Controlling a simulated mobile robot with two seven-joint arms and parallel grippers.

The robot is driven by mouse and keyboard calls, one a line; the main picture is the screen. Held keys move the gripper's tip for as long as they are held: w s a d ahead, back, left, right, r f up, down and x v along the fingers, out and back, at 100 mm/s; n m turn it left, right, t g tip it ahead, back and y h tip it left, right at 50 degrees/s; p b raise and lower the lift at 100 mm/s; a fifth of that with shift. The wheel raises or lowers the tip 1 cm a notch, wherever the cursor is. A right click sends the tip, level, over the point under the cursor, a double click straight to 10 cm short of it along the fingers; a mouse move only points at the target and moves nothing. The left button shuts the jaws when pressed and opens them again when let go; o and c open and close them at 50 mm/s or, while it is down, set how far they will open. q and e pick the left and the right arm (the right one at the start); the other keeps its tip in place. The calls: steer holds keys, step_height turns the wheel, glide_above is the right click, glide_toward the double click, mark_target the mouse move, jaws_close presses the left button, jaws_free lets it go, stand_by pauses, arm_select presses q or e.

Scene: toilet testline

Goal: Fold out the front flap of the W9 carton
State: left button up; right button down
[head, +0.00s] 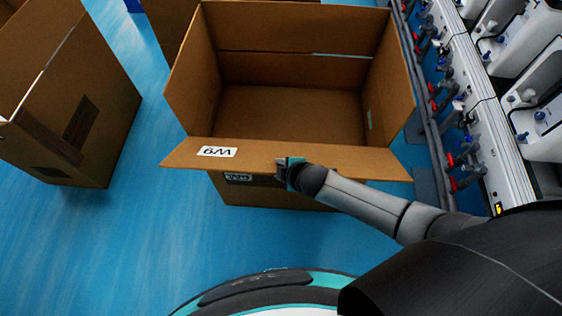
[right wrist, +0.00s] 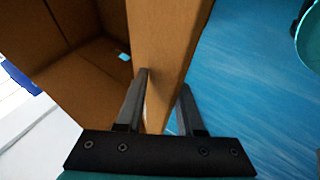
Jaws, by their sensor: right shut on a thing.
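The W9 carton (head: 285,110) stands open on the floor in the middle of the head view, with its empty inside visible. Its front flap (head: 360,166) leans outward toward me and bears a white W9 label (head: 217,152). My right gripper (head: 284,168) is at the flap's outer edge, near its middle. In the right wrist view my right gripper (right wrist: 163,108) has one finger on each side of the flap (right wrist: 160,55), shut on it. The fingertip on the outer side is partly hidden by the flap. My left gripper is not in view.
Another open carton (head: 75,100) stands at the left, with blue floor (head: 150,220) between. Part of a further carton shows at the back. A test line with pipes and valves (head: 455,120) runs close along the right side.

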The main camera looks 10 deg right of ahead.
steer(key=shift+s+f, duration=0.45)
steer(key=shift+f, duration=0.1)
steer(key=c, duration=1)
jaws_free()
steer(key=shift+w+r, duration=0.15)
steer(key=shift+w, duration=0.2)
steer(key=shift+r, duration=0.1)
steer(key=shift+p+v, duration=1.85)
steer(key=shift+v, duration=5.7)
steer(key=shift+a, duration=0.1)
